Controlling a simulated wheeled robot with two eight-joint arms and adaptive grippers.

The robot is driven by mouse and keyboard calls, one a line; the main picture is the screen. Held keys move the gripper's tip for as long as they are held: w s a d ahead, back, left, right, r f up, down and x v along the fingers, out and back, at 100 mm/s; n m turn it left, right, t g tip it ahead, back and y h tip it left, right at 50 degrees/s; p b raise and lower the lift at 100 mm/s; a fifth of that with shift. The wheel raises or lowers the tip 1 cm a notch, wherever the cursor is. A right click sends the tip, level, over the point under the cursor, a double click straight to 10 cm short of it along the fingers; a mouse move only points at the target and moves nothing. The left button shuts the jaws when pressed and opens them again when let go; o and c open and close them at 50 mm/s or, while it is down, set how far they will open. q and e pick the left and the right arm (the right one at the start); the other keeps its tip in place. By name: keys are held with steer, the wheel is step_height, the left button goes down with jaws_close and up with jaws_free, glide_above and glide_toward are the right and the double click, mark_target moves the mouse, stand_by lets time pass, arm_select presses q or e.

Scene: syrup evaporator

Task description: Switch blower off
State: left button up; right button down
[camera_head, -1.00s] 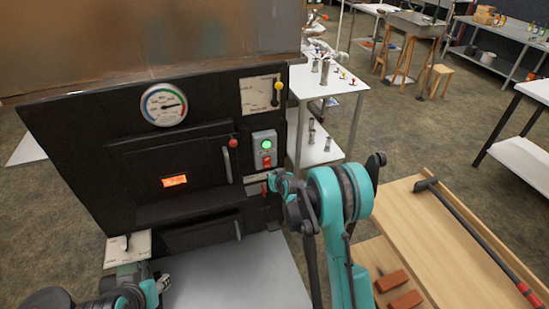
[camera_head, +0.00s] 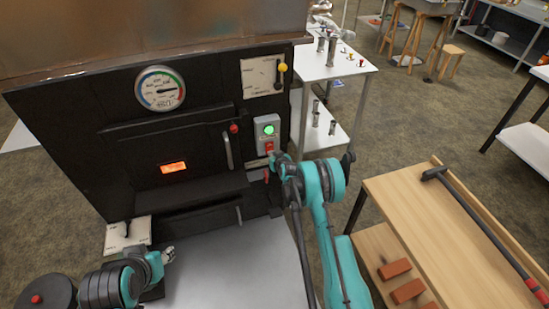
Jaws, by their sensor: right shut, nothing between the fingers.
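The blower switch box (camera_head: 267,133) is a small grey box on the right of the black evaporator front. Its round green light (camera_head: 268,129) is lit, and a red switch (camera_head: 269,147) sits below it. My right gripper (camera_head: 273,158) is shut and empty, right at the lower edge of the box by the red switch; whether it touches cannot be told. My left gripper (camera_head: 166,256) is at the lower left, low in front of the evaporator; its fingers are too small to read.
A gauge (camera_head: 160,89), a yellow-knobbed lever plate (camera_head: 263,76) and a door with a glowing window (camera_head: 174,167) are on the evaporator. A wooden bench (camera_head: 425,205) with a long-handled tool and bricks stands right. A white table (camera_head: 338,72) stands behind.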

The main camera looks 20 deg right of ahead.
steer(key=shift+w+f, duration=0.2)
steer(key=shift+w, duration=0.35)
steer(key=s, duration=0.7)
steer(key=shift+d+f, duration=0.1)
stand_by(0.4)
